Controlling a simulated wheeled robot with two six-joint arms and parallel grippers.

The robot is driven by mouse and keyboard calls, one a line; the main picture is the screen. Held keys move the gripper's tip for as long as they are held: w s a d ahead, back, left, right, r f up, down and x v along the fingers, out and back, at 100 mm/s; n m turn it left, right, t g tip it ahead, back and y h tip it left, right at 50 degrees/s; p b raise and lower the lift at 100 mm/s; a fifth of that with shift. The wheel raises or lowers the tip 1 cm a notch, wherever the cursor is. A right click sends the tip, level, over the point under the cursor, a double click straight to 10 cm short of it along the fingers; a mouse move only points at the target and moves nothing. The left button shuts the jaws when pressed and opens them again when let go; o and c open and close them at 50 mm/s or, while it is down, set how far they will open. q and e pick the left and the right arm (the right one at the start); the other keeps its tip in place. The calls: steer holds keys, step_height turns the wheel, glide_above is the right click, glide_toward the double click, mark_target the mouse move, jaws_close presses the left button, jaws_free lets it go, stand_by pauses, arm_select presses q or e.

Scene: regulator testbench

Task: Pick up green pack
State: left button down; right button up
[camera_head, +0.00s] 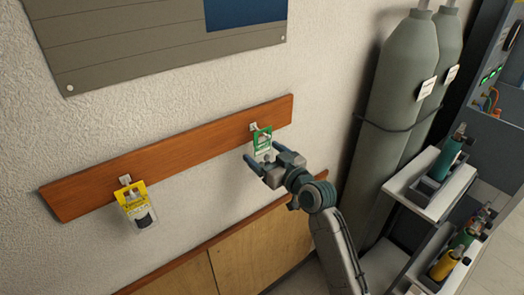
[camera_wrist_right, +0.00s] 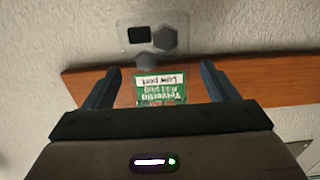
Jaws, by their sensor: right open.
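The green pack (camera_head: 262,139) hangs from a hook on the wooden rail, right of the middle in the head view. In the right wrist view the green pack (camera_wrist_right: 161,88) shows its label upside down, with its lower part hidden behind my gripper body. My right gripper (camera_head: 262,160) is open at the pack. In the wrist view the two fingers of the right gripper (camera_wrist_right: 157,85) stand on either side of the pack, with a visible gap on each side. My left gripper is not in view.
A yellow pack (camera_head: 135,205) hangs at the left on the same wooden rail (camera_head: 190,152). Grey gas cylinders (camera_head: 400,85) stand at the right against the wall. A tray stand (camera_head: 430,190) with small green and yellow cylinders is at the lower right. A wooden panel (camera_head: 230,260) lies below the rail.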

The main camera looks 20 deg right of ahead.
steer(key=shift+s+d, duration=0.1)
steer(key=shift+c, duration=0.7)
steer(key=c, duration=0.9)
steer(key=shift+c, duration=0.2)
